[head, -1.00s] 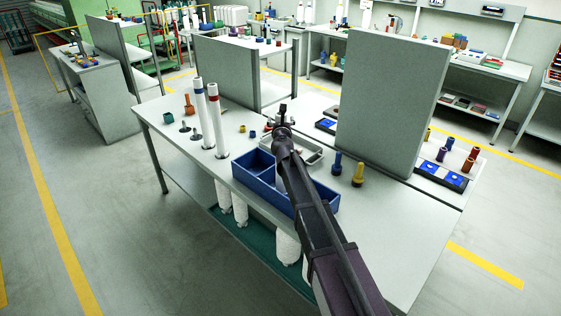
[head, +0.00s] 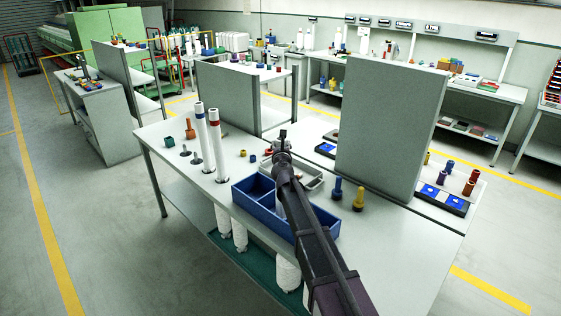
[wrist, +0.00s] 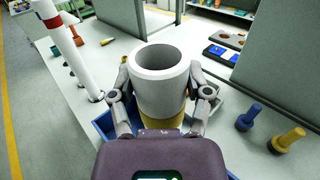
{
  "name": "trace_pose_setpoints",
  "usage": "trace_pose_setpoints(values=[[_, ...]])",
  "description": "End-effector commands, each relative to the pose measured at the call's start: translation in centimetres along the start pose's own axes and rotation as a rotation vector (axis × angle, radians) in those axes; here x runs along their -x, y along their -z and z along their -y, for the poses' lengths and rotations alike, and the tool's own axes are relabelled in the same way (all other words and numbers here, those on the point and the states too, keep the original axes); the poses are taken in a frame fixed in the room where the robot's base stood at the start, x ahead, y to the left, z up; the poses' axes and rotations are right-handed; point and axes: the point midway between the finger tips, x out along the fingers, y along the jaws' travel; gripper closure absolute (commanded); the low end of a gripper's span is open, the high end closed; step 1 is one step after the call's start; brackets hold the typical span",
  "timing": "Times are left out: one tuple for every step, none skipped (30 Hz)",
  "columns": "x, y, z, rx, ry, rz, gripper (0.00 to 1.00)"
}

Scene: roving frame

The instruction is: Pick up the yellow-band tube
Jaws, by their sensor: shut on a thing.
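My gripper (wrist: 162,95) is shut around a white tube (wrist: 160,62) with a wide open mouth, seen from above in the wrist view. A yellow band (wrist: 170,122) shows on it below the fingers, partly hidden by my gripper body. In the head view my gripper (head: 283,150) is over the bench, by the blue bin; the held tube is mostly hidden behind my arm there.
A blue bin (head: 258,204) and a grey tray (head: 314,182) are beside my gripper. A blue-band tube (head: 204,140) and a red-band tube (head: 218,150) stand to the left. Blue (head: 337,188) and yellow (head: 359,199) pegs stand to the right. A grey panel (head: 388,125) rises behind.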

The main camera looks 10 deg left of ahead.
Motion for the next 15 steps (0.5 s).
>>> trace_pose_setpoints(values=[[0.0,-0.1,0.0,0.000,0.000,0.000,0.98],[0.0,-0.2,0.0,0.000,0.000,0.000,0.98],[0.0,-0.3,0.0,0.000,0.000,0.000,0.98],[0.0,-0.4,0.0,0.000,0.000,0.000,0.98],[0.0,-0.5,0.0,0.000,0.000,0.000,0.98],[0.0,-0.7,0.0,0.000,0.000,0.000,0.98],[0.0,-0.9,0.0,0.000,0.000,0.000,0.98],[0.0,-1.1,0.0,0.000,0.000,0.000,0.98],[0.0,-1.3,0.0,0.000,0.000,0.000,0.98],[0.0,-1.5,0.0,0.000,0.000,0.000,0.98],[0.0,-1.8,0.0,0.000,0.000,0.000,0.98],[0.0,-2.1,0.0,0.000,0.000,0.000,0.98],[0.0,-2.4,0.1,0.000,0.001,0.000,0.98],[0.0,-2.6,0.1,0.000,0.001,0.000,0.98],[0.0,-3.0,0.1,0.000,0.001,0.001,0.98]])
